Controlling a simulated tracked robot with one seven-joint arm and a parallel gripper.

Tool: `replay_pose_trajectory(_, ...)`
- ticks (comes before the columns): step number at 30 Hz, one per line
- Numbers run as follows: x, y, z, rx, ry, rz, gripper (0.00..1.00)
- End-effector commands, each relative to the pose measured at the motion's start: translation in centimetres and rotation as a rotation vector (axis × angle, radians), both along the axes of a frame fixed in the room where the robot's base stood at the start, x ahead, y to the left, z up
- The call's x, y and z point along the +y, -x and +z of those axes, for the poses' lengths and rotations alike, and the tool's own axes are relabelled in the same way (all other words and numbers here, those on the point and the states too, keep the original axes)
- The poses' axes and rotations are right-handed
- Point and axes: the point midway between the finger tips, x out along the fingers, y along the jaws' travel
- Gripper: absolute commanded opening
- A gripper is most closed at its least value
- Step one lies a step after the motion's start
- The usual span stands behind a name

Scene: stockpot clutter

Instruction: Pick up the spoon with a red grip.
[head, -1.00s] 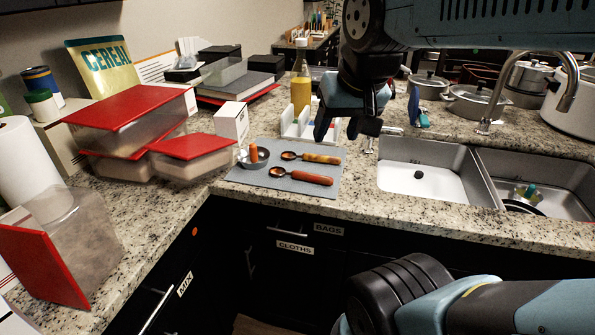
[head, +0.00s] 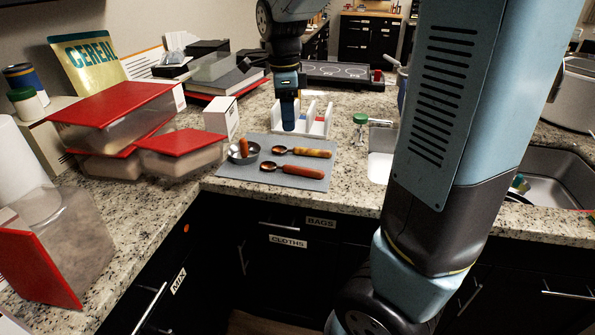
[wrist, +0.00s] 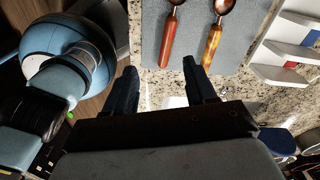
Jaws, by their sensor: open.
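The spoon with a red grip (head: 301,170) lies on a grey mat (head: 232,173) on the counter, its dark bowl pointing left. In the wrist view its red handle (wrist: 167,42) points toward my fingers. A second spoon with a mottled yellow-orange grip (head: 312,153) lies beside it, farther back; it also shows in the wrist view (wrist: 212,44). My gripper (head: 288,124) is above the counter behind the mat in the head view. In the wrist view my gripper (wrist: 160,82) is open and empty, with the red handle's end just beyond the fingertips.
A white divided rack (head: 316,124) stands behind the mat. Red-lidded containers (head: 178,153) crowd the left; a sink (head: 380,166) lies to the right.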

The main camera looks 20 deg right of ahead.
Motion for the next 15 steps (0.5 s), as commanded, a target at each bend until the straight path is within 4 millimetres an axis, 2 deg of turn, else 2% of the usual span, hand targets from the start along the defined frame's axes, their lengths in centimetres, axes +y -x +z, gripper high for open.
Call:
replay_pose_trajectory(3,0.6,-1.6,-1.2,0.028,0.041,-0.159,0.56)
replay_pose_trajectory(7,0.9,-2.7,-1.9,0.041,0.076,-0.286,0.56)
replay_pose_trajectory(11,1.1,-3.1,-2.4,0.045,0.094,-0.346,0.56)
replay_pose_trajectory(15,0.9,-3.1,-3.8,0.047,0.098,-0.359,0.56)
